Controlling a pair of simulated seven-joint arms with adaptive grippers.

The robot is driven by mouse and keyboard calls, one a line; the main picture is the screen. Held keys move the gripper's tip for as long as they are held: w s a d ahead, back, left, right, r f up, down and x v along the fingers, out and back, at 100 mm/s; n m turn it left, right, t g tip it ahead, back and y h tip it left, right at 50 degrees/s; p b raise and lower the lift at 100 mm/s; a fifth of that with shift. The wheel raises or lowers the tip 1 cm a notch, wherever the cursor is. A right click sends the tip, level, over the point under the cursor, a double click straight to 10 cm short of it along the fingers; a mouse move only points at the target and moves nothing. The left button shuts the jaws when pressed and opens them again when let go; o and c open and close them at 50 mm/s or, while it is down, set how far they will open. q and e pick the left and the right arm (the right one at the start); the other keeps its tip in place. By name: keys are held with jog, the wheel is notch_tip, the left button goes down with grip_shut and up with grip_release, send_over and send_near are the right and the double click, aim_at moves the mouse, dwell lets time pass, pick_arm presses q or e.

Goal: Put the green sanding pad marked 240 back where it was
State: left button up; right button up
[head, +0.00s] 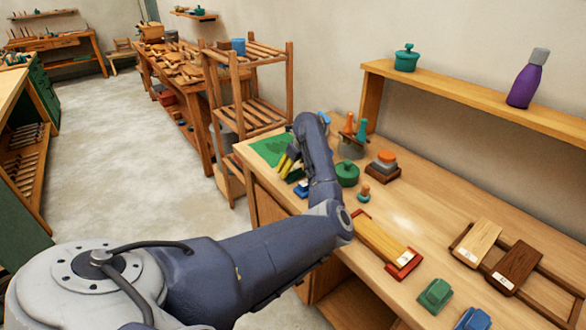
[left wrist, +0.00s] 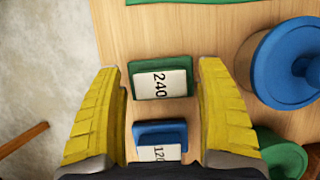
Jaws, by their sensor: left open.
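The green sanding pad marked 240 (left wrist: 160,63) lies on the wooden bench in the left wrist view. A blue pad (left wrist: 160,129) with a partly cut-off label lies just below it in that view. My left gripper (left wrist: 158,72) is open, its yellow fingers on either side of the green pad, with nothing gripped. Another green pad (head: 435,295) and a blue one (head: 473,320) lie at the near right. My right gripper is not in view.
A green mat (head: 268,147) lies beyond the gripper. A blue round object (left wrist: 285,65) and a green lidded pot (head: 347,174) stand close on the right. A red tray with a wooden block (head: 382,241) and a dark rack (head: 540,289) are nearer. A shelf (head: 470,97) runs along the wall.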

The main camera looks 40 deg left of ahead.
pick_arm(q)
jog(key=v, duration=1.2)
jog(key=shift+r, duration=0.15)
